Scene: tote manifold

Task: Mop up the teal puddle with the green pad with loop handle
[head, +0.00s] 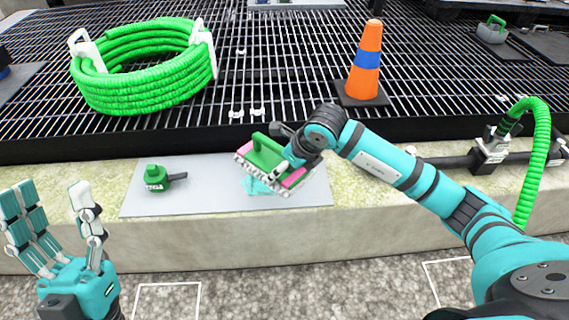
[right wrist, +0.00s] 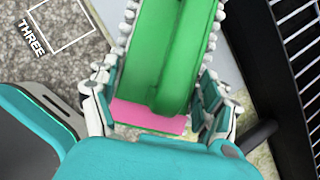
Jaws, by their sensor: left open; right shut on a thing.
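The green pad with loop handle (head: 262,152) has a pink layer and a white fringed edge. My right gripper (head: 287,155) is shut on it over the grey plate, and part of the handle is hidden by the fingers. In the right wrist view the green pad (right wrist: 155,55) sits between the fingers of the right gripper (right wrist: 158,95). The teal puddle (head: 256,188) shows on the plate just below the pad's near left edge, partly covered from view. I cannot tell whether the pad touches it. My left gripper (head: 50,200) is open and empty at the lower left.
The grey plate (head: 205,199) lies on a stone ledge (head: 180,232). A green valve-like piece (head: 156,178) sits on its left part. Behind are a dark grating (head: 280,60), a coiled green hose (head: 140,95) and an orange cone (head: 366,65). Another green hose (head: 540,150) hangs at right.

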